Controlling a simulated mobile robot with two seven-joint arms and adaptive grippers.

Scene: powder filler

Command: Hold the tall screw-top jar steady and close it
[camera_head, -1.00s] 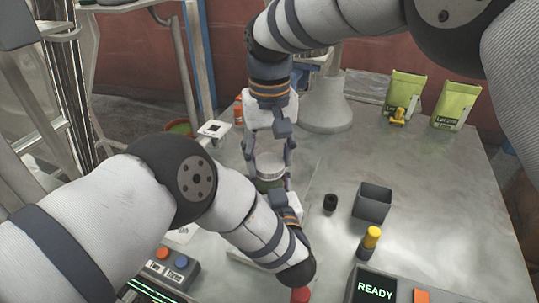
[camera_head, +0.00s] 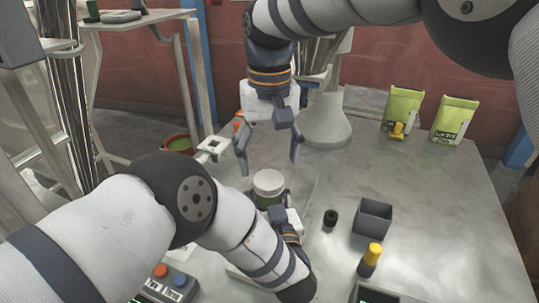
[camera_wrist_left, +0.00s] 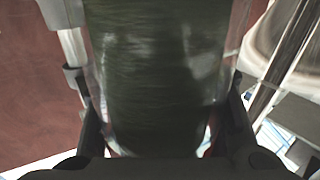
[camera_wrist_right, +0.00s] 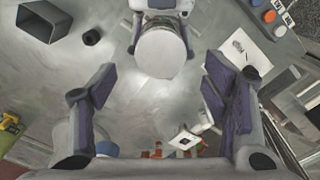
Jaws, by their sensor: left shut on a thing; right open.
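The tall jar stands upright with a pale round lid (camera_head: 268,181) on top and green contents (camera_head: 266,201) showing below it. My left gripper (camera_wrist_left: 160,130) is shut around the jar's body, whose dark green side fills the middle of the left wrist view. In the head view my left arm hides the lower part of the jar. My right gripper (camera_head: 268,158) is open and empty above and behind the lid, apart from it. In the right wrist view the lid (camera_wrist_right: 160,54) lies ahead of the spread fingers (camera_wrist_right: 160,100).
Right of the jar are a small black cap (camera_head: 330,217), a grey open bin (camera_head: 373,218) and a yellow-topped bottle (camera_head: 370,258). Two green bags (camera_head: 402,108) stand at the back right. A grey stand (camera_head: 326,122) is behind. The table's right side is clear.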

